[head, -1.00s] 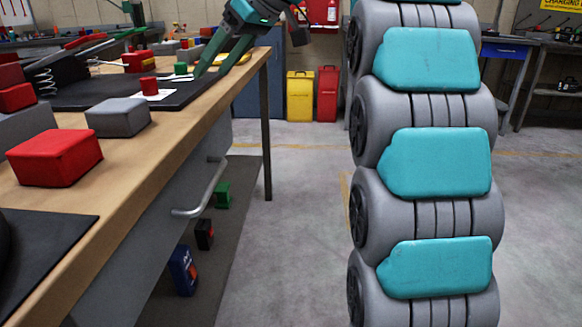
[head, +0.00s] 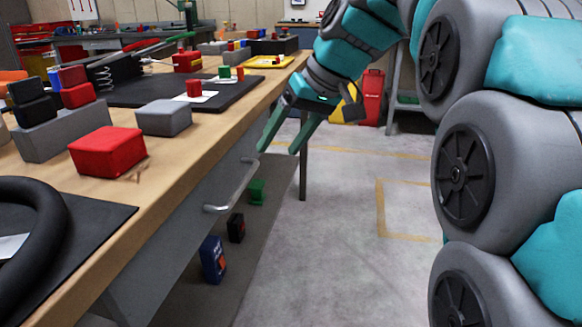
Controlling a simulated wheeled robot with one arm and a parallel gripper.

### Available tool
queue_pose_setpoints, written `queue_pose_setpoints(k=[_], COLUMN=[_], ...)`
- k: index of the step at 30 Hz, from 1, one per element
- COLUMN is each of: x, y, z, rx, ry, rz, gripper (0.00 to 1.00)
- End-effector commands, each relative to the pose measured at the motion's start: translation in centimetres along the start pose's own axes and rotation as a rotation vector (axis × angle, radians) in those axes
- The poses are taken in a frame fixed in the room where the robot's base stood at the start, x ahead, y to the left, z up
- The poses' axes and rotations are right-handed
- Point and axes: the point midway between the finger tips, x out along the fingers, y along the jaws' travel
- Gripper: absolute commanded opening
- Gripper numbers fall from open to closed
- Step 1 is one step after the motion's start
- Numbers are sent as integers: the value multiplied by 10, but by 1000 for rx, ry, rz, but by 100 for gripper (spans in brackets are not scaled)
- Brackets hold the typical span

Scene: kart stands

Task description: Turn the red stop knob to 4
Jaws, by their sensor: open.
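A small red knob (head: 194,88) stands upright on a white label (head: 195,97) on the black mat (head: 140,92) on the workbench. I cannot read any numbers on the label at this size. A small green knob (head: 224,72) stands on another pale label just behind it. My gripper (head: 279,151) hangs from my arm with its two green fingers apart and nothing between them. It appears to the right of the bench's front edge, apart from the red knob.
The wooden workbench (head: 165,150) carries a red box (head: 107,152), a grey block (head: 164,118) and a black steering wheel (head: 58,235) at the near left. A drawer handle (head: 232,190) juts from the bench front. Open floor (head: 330,250) lies to the right.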

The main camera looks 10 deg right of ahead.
Motion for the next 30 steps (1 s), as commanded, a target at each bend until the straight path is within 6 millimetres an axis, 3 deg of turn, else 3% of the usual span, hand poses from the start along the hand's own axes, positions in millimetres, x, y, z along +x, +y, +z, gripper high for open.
queue_pose_setpoints(k=[10, 26, 30], x=[19, 24, 33], y=[4, 6, 7], z=[42, 52, 72], rx=[92, 110, 140], ry=[-70, -86, -117], rz=[38, 47, 63], gripper=[70, 70, 70])
